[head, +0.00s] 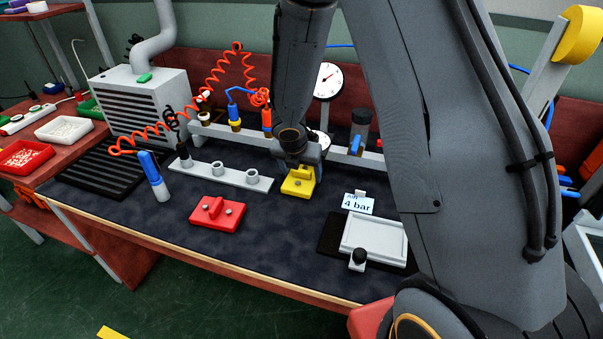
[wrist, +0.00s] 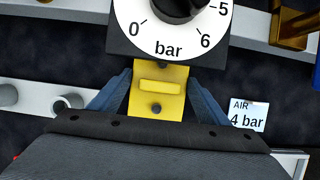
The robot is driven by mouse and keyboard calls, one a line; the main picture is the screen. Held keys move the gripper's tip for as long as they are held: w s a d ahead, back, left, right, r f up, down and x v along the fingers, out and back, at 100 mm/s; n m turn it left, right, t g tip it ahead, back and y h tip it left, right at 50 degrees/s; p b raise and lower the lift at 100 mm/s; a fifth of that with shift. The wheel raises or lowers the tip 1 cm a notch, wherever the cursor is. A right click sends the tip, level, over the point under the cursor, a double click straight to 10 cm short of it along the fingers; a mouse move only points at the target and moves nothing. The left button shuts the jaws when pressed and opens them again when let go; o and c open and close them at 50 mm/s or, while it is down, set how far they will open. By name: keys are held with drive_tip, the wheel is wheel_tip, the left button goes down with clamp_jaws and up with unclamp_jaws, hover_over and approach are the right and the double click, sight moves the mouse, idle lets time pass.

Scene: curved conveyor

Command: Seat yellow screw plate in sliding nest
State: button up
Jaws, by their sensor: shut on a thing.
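The yellow screw plate (head: 299,182) is in my gripper (head: 298,168), near the middle of the bench in the head view. In the wrist view the yellow plate (wrist: 158,92) shows a raised bar and a dark screw, with the blue-grey fingers (wrist: 157,95) shut on its two sides. I cannot tell whether the plate touches the bench. The sliding nest (head: 375,238) is a pale grey tray on a black base at the right front, with a black knob (head: 358,257) at its front edge. Its inside looks empty. My arm hides the area to its right.
A red plate (head: 217,213) lies on the mat to the left. An "AIR 4 bar" card (head: 358,204) stands between plate and nest. A pressure gauge (head: 327,80) is behind.

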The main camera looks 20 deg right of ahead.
drive_tip(key=shift+f, duration=0.15)
drive_tip(key=o, duration=1.2)
drive_tip(key=shift+r, duration=0.2)
